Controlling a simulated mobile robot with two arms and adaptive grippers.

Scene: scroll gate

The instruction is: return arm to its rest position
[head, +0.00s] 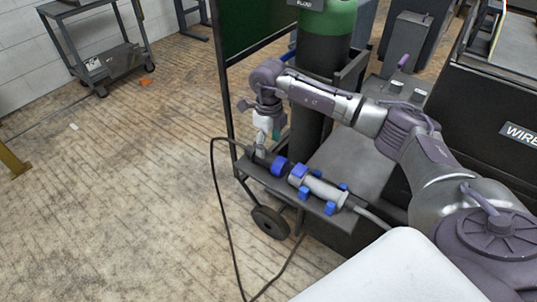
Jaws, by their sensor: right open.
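My right arm reaches in from the right side of the head view and over a dark cart. My right gripper (262,150) points down at the left end of the cart's shelf and is open. It is just above or beside the black end of a cable connector (260,158); I cannot tell whether they touch. A grey and blue connector (318,187) lies in blue holders on the shelf, next to the blue ring of the black one. My left gripper is not in view.
A green-topped cylinder (328,30) stands on the cart (352,160) behind my arm. A black cable (222,205) hangs to the floor. A grey trolley (95,45) stands at the back left. A dark box marked WIRE (480,110) is at the right. The left floor is mostly clear.

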